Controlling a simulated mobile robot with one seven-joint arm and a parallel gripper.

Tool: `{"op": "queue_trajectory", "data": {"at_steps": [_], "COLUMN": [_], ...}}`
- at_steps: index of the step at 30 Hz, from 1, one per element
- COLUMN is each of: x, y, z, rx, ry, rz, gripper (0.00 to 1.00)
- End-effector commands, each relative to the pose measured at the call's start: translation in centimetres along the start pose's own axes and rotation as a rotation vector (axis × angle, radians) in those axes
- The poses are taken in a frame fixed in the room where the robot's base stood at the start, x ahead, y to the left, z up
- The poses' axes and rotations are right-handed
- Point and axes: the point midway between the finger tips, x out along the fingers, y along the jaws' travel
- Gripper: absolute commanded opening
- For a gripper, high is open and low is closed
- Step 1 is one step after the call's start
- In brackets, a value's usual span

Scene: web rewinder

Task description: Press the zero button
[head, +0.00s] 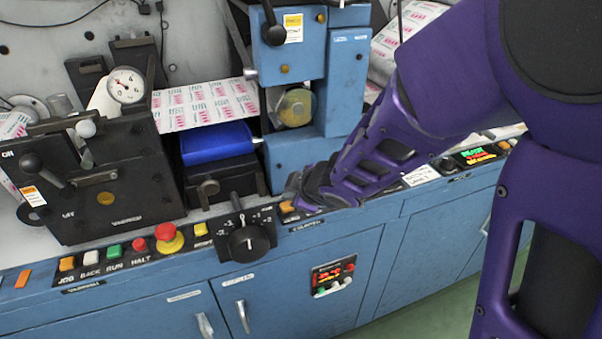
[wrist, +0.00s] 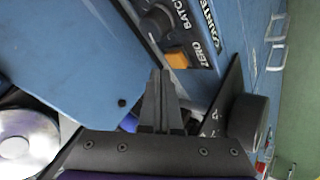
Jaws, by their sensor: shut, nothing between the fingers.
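The zero button is a small orange square with a ZERO label on the counter panel. It shows in the wrist view (wrist: 177,58), just beyond my fingertips, and in the head view (head: 287,207) on the sloped front ledge. My gripper (head: 294,190) is low over that ledge, beside the button and partly hiding the panel. In the wrist view my gripper (wrist: 161,74) has its fingers together and empty, with the tips just short of the button. A small gap seems to show; contact cannot be told for certain.
A black batch knob (wrist: 156,23) sits next to the button. A large dial (head: 246,242) stands left of it. Further left are the red stop button (head: 170,238) and several coloured push buttons. Blue machine housing (head: 300,148) rises close behind my gripper.

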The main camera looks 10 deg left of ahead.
Motion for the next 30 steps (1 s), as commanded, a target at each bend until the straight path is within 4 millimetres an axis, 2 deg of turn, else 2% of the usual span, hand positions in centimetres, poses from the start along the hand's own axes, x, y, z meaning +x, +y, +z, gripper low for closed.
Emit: {"op": "queue_trajectory", "data": {"at_steps": [30], "x": [0.67], "y": [-0.5], "z": [0.49], "rx": [0.0], "ry": [0.0], "rz": [-0.001], "gripper": [0.0]}}
